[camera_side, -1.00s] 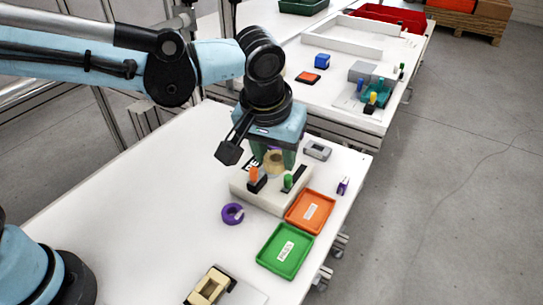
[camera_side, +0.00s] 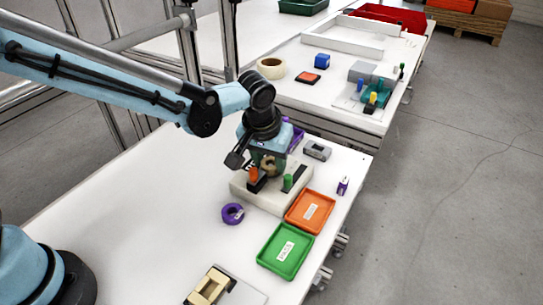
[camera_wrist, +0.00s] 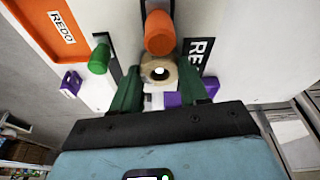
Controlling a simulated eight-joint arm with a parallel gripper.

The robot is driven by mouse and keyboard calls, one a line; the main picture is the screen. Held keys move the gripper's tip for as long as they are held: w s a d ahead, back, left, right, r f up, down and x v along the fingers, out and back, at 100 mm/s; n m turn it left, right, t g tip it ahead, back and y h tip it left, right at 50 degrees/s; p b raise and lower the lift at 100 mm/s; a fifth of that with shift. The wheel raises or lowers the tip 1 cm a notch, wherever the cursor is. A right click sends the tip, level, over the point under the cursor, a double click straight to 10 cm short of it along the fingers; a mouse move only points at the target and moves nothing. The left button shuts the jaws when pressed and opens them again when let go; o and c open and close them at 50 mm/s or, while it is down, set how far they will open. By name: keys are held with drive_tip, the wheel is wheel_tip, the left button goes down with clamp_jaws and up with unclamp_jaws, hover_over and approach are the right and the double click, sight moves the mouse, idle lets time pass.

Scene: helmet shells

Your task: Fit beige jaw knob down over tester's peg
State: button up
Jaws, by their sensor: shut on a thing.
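The beige jaw knob (camera_wrist: 159,72) is a ring with a hole through its middle. My gripper (camera_wrist: 158,88) has its green fingers shut on either side of it. In the side view my gripper (camera_side: 267,164) holds the beige knob (camera_side: 268,164) at the tester (camera_side: 265,198), a cream block with an orange knob (camera_side: 254,173) and a green knob (camera_side: 287,182). In the wrist view the orange knob (camera_wrist: 160,32) stands just beyond the beige knob. A bright spot shows through the hole. I cannot tell whether the knob touches the tester or is around its peg.
An orange tray (camera_side: 310,211) and a green tray (camera_side: 286,251) lie right of and in front of the tester. A purple ring (camera_side: 232,213), a grey part (camera_side: 317,150) and a purple piece (camera_side: 343,186) lie nearby. The table's left part is clear.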

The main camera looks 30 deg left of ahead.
sight(264, 172)
drive_tip(key=shift+f, duration=0.1)
drive_tip(key=o, duration=1)
drive_tip(key=a+v, duration=0.1)
drive_tip(key=v, duration=1.1)
drive_tip(key=s+a+t, duration=0.1)
drive_tip(key=s+a, duration=0.2)
drive_tip(key=a, duration=0.2)
drive_tip(key=s+a+f+m+t, duration=0.1)
drive_tip(key=s+a, duration=0.3)
drive_tip(key=a, duration=0.2)
drive_tip(key=s+a+f+t, duration=0.1)
drive_tip(key=s+a+t, duration=0.1)
drive_tip(key=s+a, duration=0.2)
drive_tip(key=shift+s+a+m+h, duration=0.2)
drive_tip(key=shift+a+m+h, duration=0.15)
drive_tip(key=shift+a, duration=0.5)
